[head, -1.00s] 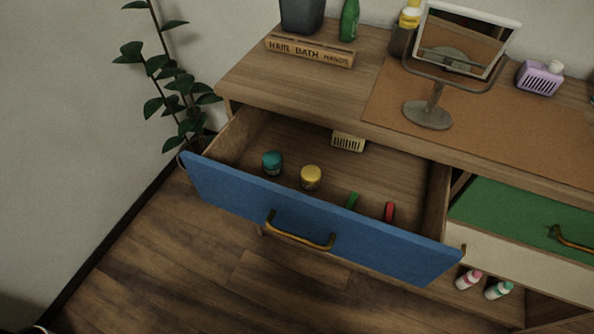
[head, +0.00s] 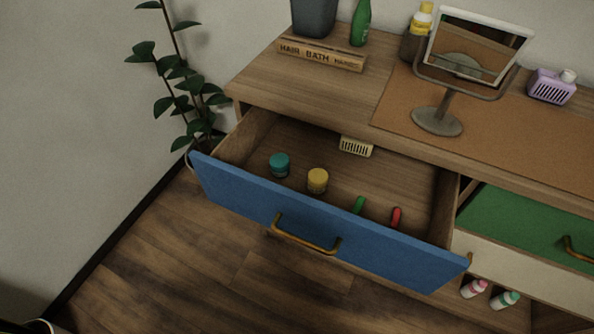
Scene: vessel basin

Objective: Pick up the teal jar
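The teal jar (head: 280,165) stands upright in the open blue-fronted drawer (head: 325,232), towards its left side. A yellow jar (head: 317,181) stands to its right, a short gap away. The drawer is pulled out from the wooden cabinet, and the jar's top and side are in plain sight above the drawer front. Neither of my grippers shows in the head view.
The drawer also holds a green item (head: 359,205), a red item (head: 396,217) and a cream basket (head: 356,146) at the back. A round mirror stand (head: 437,121) is on the cabinet top. A plant (head: 185,95) stands left of the cabinet. The floor in front is clear.

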